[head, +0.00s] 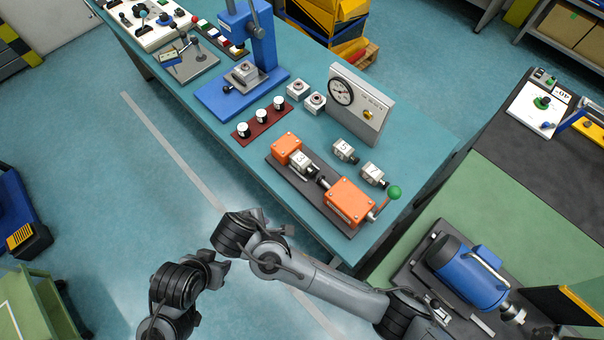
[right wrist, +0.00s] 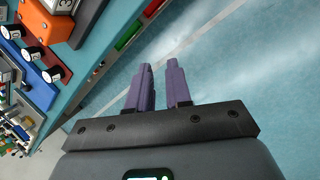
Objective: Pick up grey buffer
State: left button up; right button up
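No part is labelled as the buffer. Candidates in the head view are two grey blocks with dark ends, one block (head: 344,151) and another block (head: 372,174), lying apart on the teal bench behind the orange fixture (head: 349,202). A similar grey numbered block (head: 302,162) sits in the fixture. My right gripper (right wrist: 161,68) shows in the right wrist view with two purple fingers apart and nothing between them. Floor lies beyond them, and the orange fixture is at the upper left, apart from the fingers.
The fixture has a green-knobbed lever (head: 394,192). A gauge stand (head: 358,108), a red tray of black-and-white pieces (head: 243,130) and a blue press (head: 215,97) stand on the bench. A blue motor (head: 465,275) is at the lower right.

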jog(key=w+d+f+n+t+h+b, duration=0.2)
jog(key=w+f+n+t+h+b, duration=0.25)
jog(key=w+f+b, duration=0.2)
jog(key=n+t+h+b, duration=0.2)
jog(key=h+b, duration=0.1)
send_near(311, 175)
jog(key=b+x, duration=0.3)
jog(key=shift+w+r, duration=0.15)
jog(key=shift+w+d+f, duration=0.25)
jog(key=shift+w+d, duration=0.15)
jog(key=shift+w, duration=0.05)
jog(key=x, duration=0.5)
jog(key=shift+s+f+b, duration=0.1)
jog(key=shift+f+b, duration=0.1)
jog(key=shift+b, duration=0.2)
pick_arm(q)
notch_tip(311, 175, down, 16)
jog(key=shift+r, duration=0.15)
jog(key=shift+a, duration=0.1)
pick_arm(e)
grip_shut()
